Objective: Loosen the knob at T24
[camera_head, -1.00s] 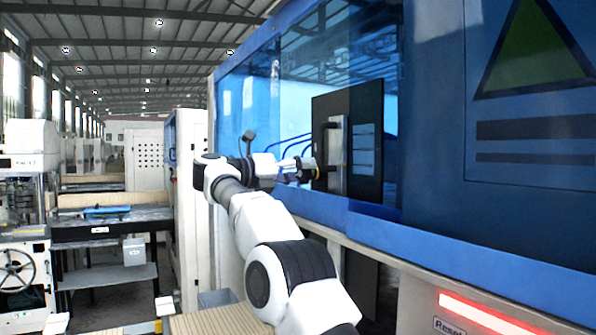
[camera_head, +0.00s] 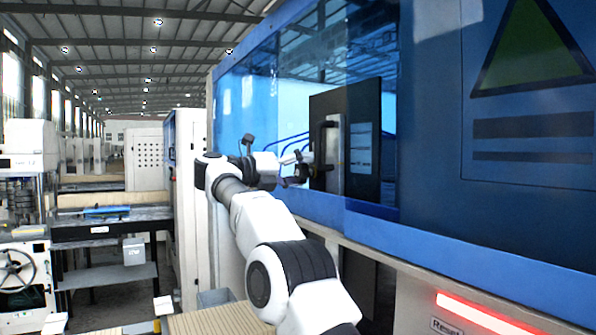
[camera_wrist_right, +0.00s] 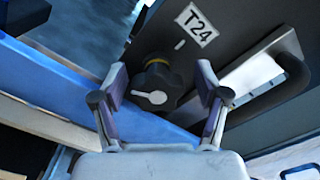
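The knob (camera_wrist_right: 160,85) is dark and lobed, with a white pointer and a yellowish ring behind it. It sits on a dark panel (camera_wrist_right: 235,45) below the T24 label (camera_wrist_right: 198,24) and a short white tick. Its pointer faces left in the right wrist view, away from the tick. My right gripper (camera_wrist_right: 161,78) is open, with one finger on each side of the knob and gaps to both. In the head view the right gripper (camera_head: 300,169) is close to the panel (camera_head: 362,140), and the knob cannot be made out. My left gripper is not in view.
A handle (camera_wrist_right: 292,70) stands out from the panel right of the knob; it also shows in the head view (camera_head: 332,155). A blue machine ledge (camera_wrist_right: 55,70) runs below left of the knob. Workbenches (camera_head: 115,225) stand at the left.

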